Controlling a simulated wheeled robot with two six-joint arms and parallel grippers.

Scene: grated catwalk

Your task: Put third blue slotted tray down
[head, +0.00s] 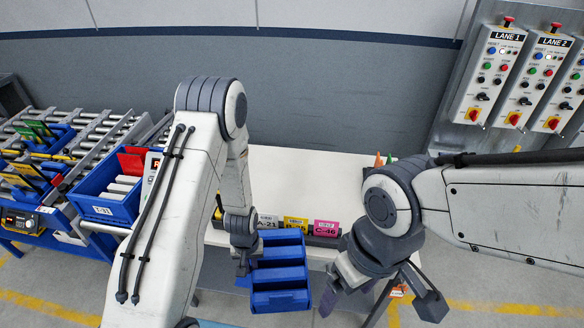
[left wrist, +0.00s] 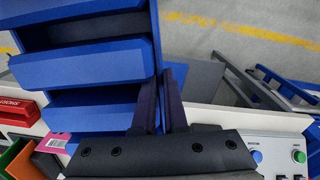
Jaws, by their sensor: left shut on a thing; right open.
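The blue slotted tray (head: 280,272) has several cross slots and shows in the middle of the head view, in front of the white table's (head: 300,175) label row. My left gripper (head: 243,258) is shut on the tray's left side wall. In the left wrist view the tray (left wrist: 85,65) fills the upper left, with its side edge between my left fingers (left wrist: 162,100). The tray's underside is hidden, so I cannot tell whether it touches anything. My right gripper (head: 380,298) is open and empty, to the right of the tray.
A yellow label card (head: 296,224) and a pink label card (head: 326,229) stand behind the tray. A blue bin (head: 105,208) and a roller conveyor (head: 110,130) are at left. Lane control boxes (head: 497,75) hang at upper right. My arms cover parts of the table.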

